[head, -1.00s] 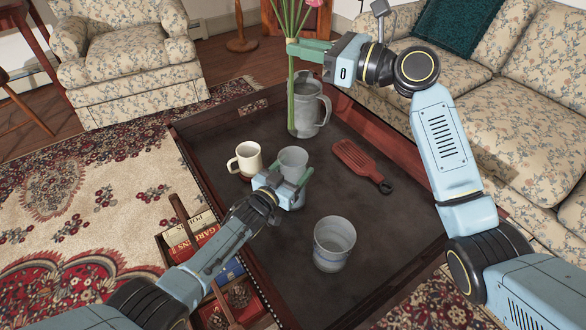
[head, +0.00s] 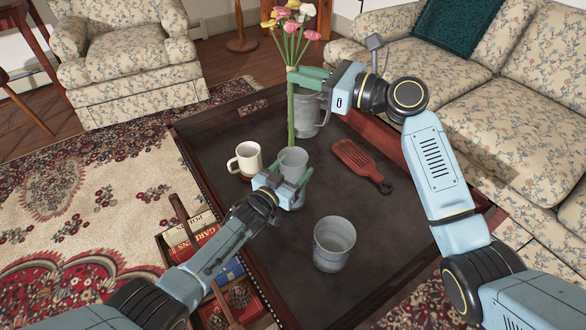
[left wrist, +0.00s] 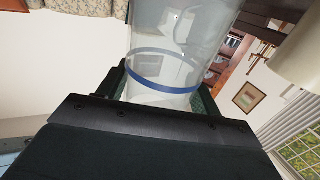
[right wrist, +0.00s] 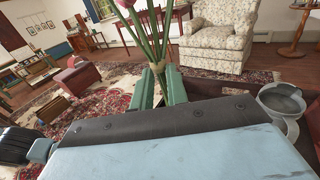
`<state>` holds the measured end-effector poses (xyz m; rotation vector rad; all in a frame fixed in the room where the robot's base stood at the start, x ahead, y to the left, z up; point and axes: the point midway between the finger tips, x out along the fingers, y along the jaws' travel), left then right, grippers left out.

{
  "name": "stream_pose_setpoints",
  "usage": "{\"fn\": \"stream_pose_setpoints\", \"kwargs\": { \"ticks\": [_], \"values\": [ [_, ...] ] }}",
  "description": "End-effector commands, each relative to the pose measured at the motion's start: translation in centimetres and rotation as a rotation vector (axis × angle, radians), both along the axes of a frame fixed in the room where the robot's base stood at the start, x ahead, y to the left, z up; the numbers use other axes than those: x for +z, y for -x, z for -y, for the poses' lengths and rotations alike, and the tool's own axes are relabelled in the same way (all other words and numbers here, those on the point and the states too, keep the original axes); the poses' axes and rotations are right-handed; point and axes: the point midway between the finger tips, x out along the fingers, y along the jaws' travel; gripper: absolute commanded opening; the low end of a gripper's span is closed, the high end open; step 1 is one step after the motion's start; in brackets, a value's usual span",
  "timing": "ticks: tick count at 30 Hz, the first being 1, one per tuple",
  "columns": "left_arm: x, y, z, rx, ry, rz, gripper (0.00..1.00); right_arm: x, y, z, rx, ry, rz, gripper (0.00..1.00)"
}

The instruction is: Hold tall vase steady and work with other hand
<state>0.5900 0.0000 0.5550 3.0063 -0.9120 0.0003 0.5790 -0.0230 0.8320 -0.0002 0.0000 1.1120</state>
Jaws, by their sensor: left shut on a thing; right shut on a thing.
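The tall vase (head: 294,159) is a translucent grey vessel standing on the dark tray table. My left gripper (head: 285,180) is shut around it from the near side. In the left wrist view the vase (left wrist: 170,45) has a blue band and sits between the fingers (left wrist: 160,88). My right gripper (head: 291,74) is shut on a bunch of flowers (head: 290,24) with pink, yellow and white heads. Its green stems hang upright, their lower end at the vase's mouth; I cannot tell whether they are inside. The stems also show in the right wrist view (right wrist: 150,38).
A cream mug (head: 247,158) stands close left of the vase. A metal pitcher (head: 309,115) stands behind it. A red slotted tool (head: 358,160) lies to the right, a metal cup (head: 334,245) stands in front. A crate with books (head: 165,245) is at the left.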

Motion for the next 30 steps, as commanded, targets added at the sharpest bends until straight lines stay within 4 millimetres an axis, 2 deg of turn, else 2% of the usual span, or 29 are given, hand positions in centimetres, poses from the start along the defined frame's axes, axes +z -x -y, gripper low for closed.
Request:
{"fn": "stream_pose_setpoints", "kwargs": {
  "ticks": [30],
  "values": [
    [-0.1,0.0,0.0,0.0,-0.001,-0.002,0.25,-7.1,0.0,0.0,0.0,-0.002,-0.001,0.0]
  ]
}}
